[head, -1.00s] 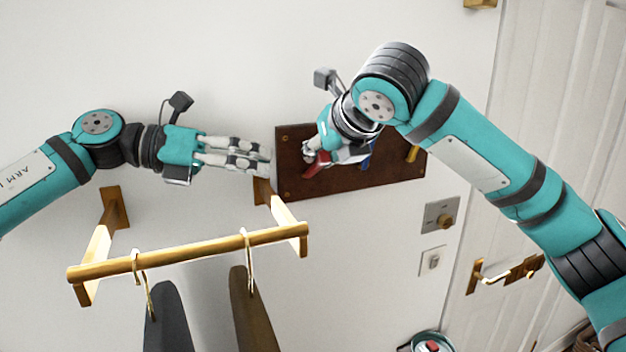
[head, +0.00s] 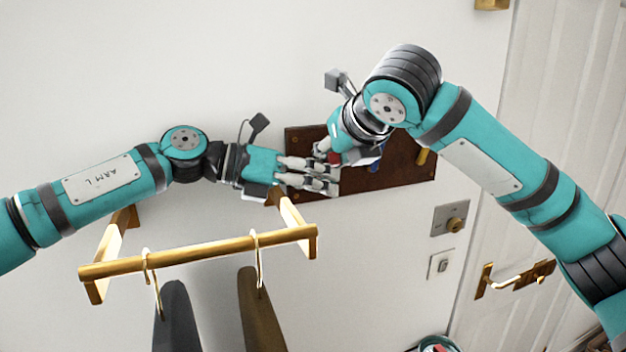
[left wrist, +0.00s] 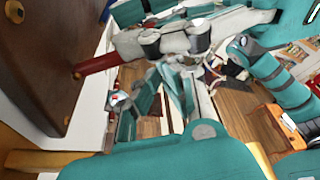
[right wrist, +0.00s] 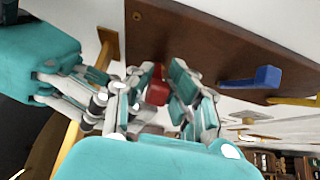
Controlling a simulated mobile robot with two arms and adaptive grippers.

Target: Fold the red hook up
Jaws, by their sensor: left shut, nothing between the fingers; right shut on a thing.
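The red hook (head: 333,157) is on the dark wooden wall board (head: 400,180), mostly hidden by my grippers in the head view. In the left wrist view the red hook (left wrist: 97,65) sticks out from the board, its outer end at my right gripper's finger. My right gripper (head: 326,153) is shut on the red hook, which shows between its fingers in the right wrist view (right wrist: 157,88). My left gripper (head: 336,180) is shut and empty, just below the hook and close to the right gripper. Whether the two grippers touch is unclear.
A blue hook (right wrist: 250,79) and a yellow hook (head: 422,157) are on the board to the right. A brass rail (head: 200,254) with hangers juts out below my left arm. A switch plate (head: 450,219) and a door (head: 540,200) are at right.

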